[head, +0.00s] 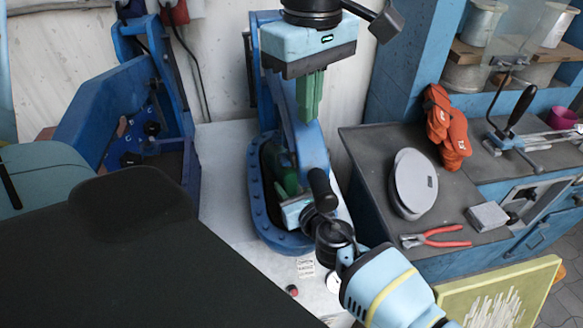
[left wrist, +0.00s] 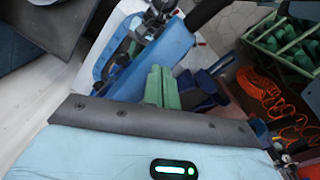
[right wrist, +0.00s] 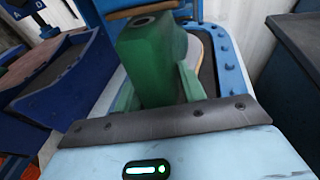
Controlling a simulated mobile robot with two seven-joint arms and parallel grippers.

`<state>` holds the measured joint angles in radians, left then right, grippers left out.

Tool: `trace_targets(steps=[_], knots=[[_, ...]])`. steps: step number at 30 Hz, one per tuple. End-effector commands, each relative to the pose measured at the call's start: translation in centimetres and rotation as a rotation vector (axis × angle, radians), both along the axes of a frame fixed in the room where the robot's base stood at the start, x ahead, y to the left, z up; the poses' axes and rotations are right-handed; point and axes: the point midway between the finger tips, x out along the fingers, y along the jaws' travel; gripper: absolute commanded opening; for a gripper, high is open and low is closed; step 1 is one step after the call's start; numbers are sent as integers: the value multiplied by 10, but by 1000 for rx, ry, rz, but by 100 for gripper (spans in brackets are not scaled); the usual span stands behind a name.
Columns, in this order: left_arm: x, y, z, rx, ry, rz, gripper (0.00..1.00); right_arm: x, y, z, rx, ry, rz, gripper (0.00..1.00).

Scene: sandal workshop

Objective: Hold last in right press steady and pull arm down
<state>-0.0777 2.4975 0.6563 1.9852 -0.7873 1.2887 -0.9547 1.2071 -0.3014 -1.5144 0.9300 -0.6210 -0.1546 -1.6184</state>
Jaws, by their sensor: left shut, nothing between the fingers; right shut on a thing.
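The right press (head: 270,195) is blue, with an oval bolted rim. Its blue arm (head: 305,140) slopes down toward me and seems to end in a black grip (head: 322,188). The green last (right wrist: 150,55), with a hole in its top, stands inside the rim in the right wrist view. My right gripper (head: 290,185) is shut on the last, low in the press; one finger shows on each side (right wrist: 160,88). My left gripper (head: 309,98) is shut and empty, fingers pointing down by the arm. Its closed green fingers show in the left wrist view (left wrist: 162,88). Contact with the arm is unclear.
Another blue press (head: 125,100) stands at the left. The grey bench (head: 385,155) at the right holds orange gloves (head: 446,125), a grey oval disc (head: 415,183), red pliers (head: 437,236) and a grey block (head: 487,217). A yellow-green panel (head: 500,295) is at the lower right.

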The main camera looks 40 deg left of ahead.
Motion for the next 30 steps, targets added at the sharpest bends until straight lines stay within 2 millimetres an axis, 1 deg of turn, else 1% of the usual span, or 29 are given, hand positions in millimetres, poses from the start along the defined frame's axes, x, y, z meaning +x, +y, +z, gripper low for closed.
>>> trace_targets(steps=[5, 8, 30], knots=[[0, 0, 0, 0, 0, 0, 0, -1, 0, -2, 0, 4, 0, 28], [0, 0, 4, 1, -1, 0, 0, -1, 0, -2, 0, 4, 0, 28], [0, 0, 65, 0, -1, 0, 0, -1, 0, -2, 0, 4, 1, 27]])
